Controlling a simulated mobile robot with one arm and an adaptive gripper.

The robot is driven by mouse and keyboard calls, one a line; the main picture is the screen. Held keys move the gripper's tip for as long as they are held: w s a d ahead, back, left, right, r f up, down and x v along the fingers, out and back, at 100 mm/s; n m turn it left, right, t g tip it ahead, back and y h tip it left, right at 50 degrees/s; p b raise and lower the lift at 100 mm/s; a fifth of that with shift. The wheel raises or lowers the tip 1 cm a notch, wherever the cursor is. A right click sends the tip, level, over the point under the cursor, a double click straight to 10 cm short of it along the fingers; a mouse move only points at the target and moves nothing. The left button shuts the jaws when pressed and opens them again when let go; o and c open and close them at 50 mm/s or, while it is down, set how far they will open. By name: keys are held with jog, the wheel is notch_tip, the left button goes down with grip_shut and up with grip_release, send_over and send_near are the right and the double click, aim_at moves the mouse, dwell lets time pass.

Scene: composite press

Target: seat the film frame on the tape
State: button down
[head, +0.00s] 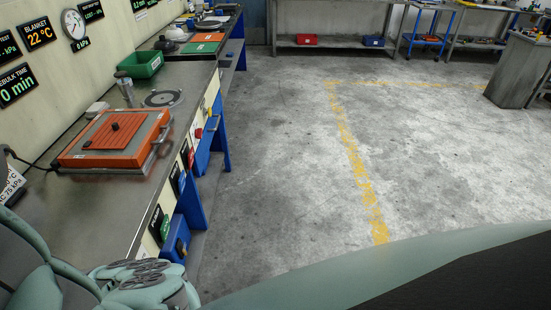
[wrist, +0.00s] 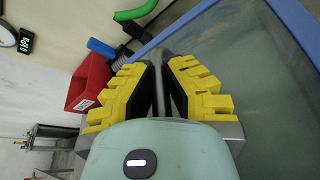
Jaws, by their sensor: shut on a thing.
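My gripper (wrist: 168,60) has yellow-padded fingers, which close on a narrow grey bar in the wrist view. The bar seems to belong to the film frame, a large blue-edged panel (wrist: 235,75) with a greyish see-through sheet. The panel fills the right side of that view and runs past its edge. I cannot make out the tape in either view.
An orange-rimmed press unit (head: 70,157) with a front handle sits on the steel bench (head: 100,205). Behind it are a dark round disc (head: 163,98) and a green bin (head: 141,64). A red bin (wrist: 90,82) shows in the wrist view. The floor (head: 290,140) to the right is clear.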

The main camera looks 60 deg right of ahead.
jog(key=c, duration=1.1)
grip_release()
jog(key=shift+o, duration=0.2)
jog(key=v, duration=0.6)
jog(key=shift+w+d+f, duration=0.1)
jog(key=shift+d+f, duration=0.05)
jog(key=shift+s+d+r, duration=0.35)
jog(key=shift+s, duration=0.2)
